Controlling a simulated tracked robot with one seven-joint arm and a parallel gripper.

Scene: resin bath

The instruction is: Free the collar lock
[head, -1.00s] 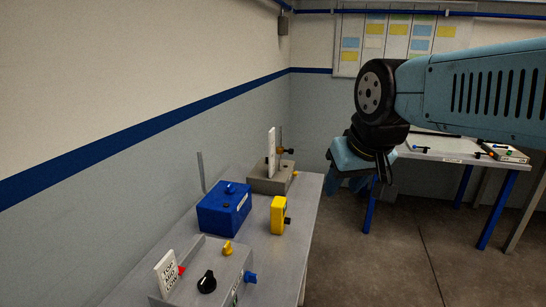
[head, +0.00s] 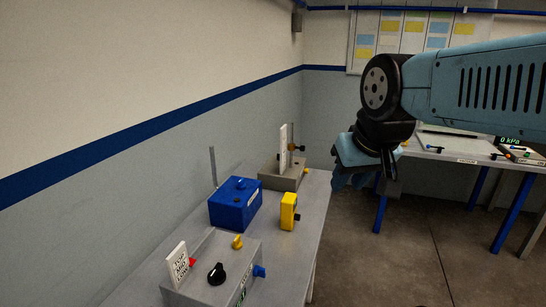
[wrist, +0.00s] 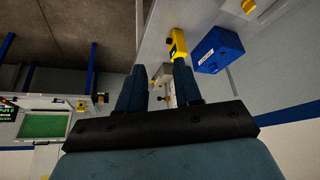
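I cannot tell for certain which part is the collar lock. A grey block stand (head: 272,178) at the bench's far end carries a white scale plate (head: 283,148), a thin upright rod and an orange part with a dark knob (head: 296,147). My gripper (head: 376,187) hangs in the air right of the bench, apart from everything on it. In the wrist view my gripper (wrist: 159,72) has its two fingers spread with nothing held. Between and beyond them are small pale and dark parts, too small to identify.
The bench (head: 262,238) also holds a blue box (head: 232,210), a yellow device (head: 288,211) and a grey panel box (head: 197,285) with knobs and a "TOP MID LOW" plate (head: 178,264). A second table (head: 455,158) with a "0 kPa" display (head: 509,140) stands behind. Open floor lies between.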

